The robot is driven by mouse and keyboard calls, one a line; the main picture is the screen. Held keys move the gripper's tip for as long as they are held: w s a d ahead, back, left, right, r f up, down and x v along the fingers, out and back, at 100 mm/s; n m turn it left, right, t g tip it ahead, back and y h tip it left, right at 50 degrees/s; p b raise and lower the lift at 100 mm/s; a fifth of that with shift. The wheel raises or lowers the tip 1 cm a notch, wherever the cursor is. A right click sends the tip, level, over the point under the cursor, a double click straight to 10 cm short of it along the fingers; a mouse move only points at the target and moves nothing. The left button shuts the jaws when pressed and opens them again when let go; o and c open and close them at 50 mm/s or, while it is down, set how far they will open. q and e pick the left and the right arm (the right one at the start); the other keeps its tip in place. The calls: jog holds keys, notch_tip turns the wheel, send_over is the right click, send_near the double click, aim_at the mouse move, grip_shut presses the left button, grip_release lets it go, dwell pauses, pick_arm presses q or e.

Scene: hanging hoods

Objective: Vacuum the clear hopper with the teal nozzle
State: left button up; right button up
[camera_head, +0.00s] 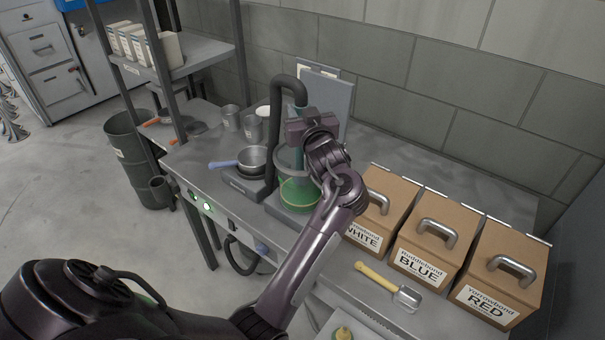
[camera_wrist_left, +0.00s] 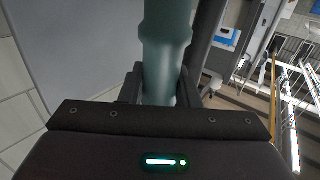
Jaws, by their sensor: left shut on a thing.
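The teal nozzle (camera_wrist_left: 166,42) stands between my left gripper's fingers in the left wrist view, and the gripper is shut on it. In the head view my left gripper (camera_head: 301,126) is above the clear hopper (camera_head: 285,168). The hopper stands on the bench with green content low inside. The nozzle hangs upright from a black hose and its lower part appears to reach down into the hopper; my wrist partly covers it, so I cannot tell where its tip is. My right gripper is not in view.
Left of the hopper are a pan (camera_head: 252,158) with a blue handle and metal cups (camera_head: 231,117). Right of it stand boxes labelled WHITE (camera_head: 375,205), BLUE (camera_head: 428,235) and RED (camera_head: 498,275). A yellow-handled scoop (camera_head: 385,285) lies in front. The black hose (camera_head: 276,125) arches behind the hopper.

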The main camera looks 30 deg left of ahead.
pick_arm(q)
jog(key=shift+f+b, duration=1.2)
jog(key=shift+f, duration=1)
dwell(2.0)
dwell(0.7)
notch_tip(320, 180, up, 18)
jog(key=p, duration=1.6)
dwell(0.6)
